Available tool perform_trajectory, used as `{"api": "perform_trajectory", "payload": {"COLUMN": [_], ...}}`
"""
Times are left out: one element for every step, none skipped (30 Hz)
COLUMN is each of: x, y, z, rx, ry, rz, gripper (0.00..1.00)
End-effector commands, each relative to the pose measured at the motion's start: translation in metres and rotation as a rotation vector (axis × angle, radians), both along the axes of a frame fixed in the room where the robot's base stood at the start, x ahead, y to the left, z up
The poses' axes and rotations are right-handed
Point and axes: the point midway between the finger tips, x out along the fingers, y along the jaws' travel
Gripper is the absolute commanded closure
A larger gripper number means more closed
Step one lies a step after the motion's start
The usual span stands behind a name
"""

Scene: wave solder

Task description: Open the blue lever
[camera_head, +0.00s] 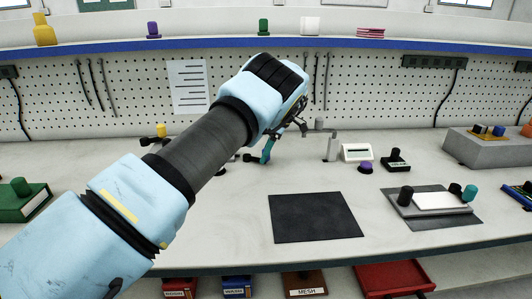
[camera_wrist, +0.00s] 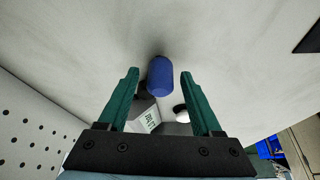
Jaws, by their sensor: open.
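The blue lever's rounded handle (camera_wrist: 160,78) shows in the wrist view, between the tips of my gripper (camera_wrist: 160,72). The two green fingers are spread, with a visible gap on each side of the handle. A grey block with a white label (camera_wrist: 150,118) lies beyond the handle, between the fingers; its text is hard to read. My arm hides the blue lever there.
A yellow-knobbed lever (camera_head: 160,131) stands left of my arm. To the right are a grey post (camera_head: 332,147), a white box (camera_head: 356,152), a purple knob (camera_head: 366,167) and a black-knobbed block (camera_head: 396,160). A dark mat (camera_head: 315,218) lies in front. The pegboard (camera_head: 390,105) is close behind.

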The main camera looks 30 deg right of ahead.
Motion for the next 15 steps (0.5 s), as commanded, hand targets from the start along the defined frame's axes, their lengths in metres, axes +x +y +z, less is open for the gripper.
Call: {"api": "perform_trajectory", "payload": {"x": [0.000,0.000,-0.001,-0.001,-0.002,-0.003,-0.004,-0.005,-0.007,-0.008,-0.010,-0.011,-0.013,-0.014,-0.016], "y": [0.000,-0.001,-0.001,-0.002,-0.003,-0.005,-0.007,-0.009,-0.011,-0.013,-0.015,-0.017,-0.019,-0.021,-0.023], "z": [0.000,0.001,0.003,0.005,0.008,0.012,0.016,0.021,0.028,0.034,0.040,0.047,0.053,0.059,0.066], "rx": [0.000,0.000,-0.001,-0.002,-0.002,-0.002,-0.002,-0.004,-0.003,-0.004,-0.004,-0.004,-0.004,-0.004,-0.004], "ry": [0.000,0.000,-0.001,-0.001,-0.002,-0.002,-0.002,-0.003,-0.002,-0.003,-0.003,-0.003,-0.003,-0.003,-0.003], "rz": [0.000,0.000,0.000,-0.001,-0.001,-0.001,-0.001,-0.002,-0.002,-0.002,-0.002,-0.002,-0.002,-0.002,-0.002], "gripper": [0.34,0.34,0.34,0.34,0.34,0.34,0.34,0.34,0.34,0.34,0.34,0.34,0.34,0.34,0.34]}}
